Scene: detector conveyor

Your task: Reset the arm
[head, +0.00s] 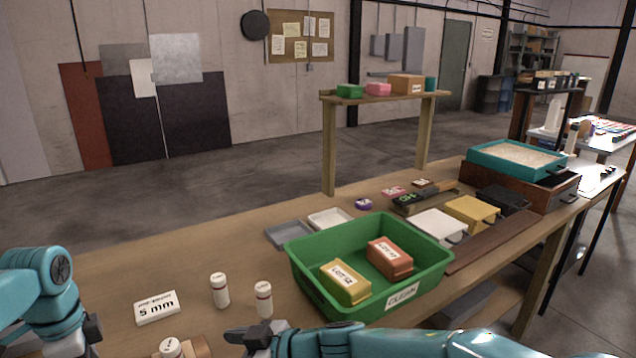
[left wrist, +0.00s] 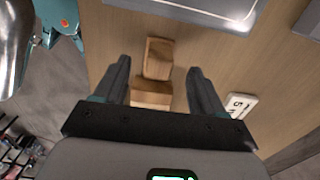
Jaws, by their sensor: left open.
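My left arm (head: 42,290) comes in at the lower left of the head view, and its dark gripper (head: 92,330) is partly cut off by the bottom edge. In the left wrist view, my left gripper (left wrist: 160,82) is open, with its fingers spread and nothing gripped. A wooden block (left wrist: 158,58) lies on the table beyond and between those fingers, apart from them. My right arm (head: 400,343) lies along the bottom of the head view. Its dark gripper (head: 250,338) is near the table's front, and its finger gap cannot be made out.
A green bin (head: 440,262) holds a yellow box (head: 346,282) and a red box (head: 390,258). Two white bottles (head: 219,290) (head: 264,299) and a 5 mm sign (head: 156,308) stand near my grippers.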

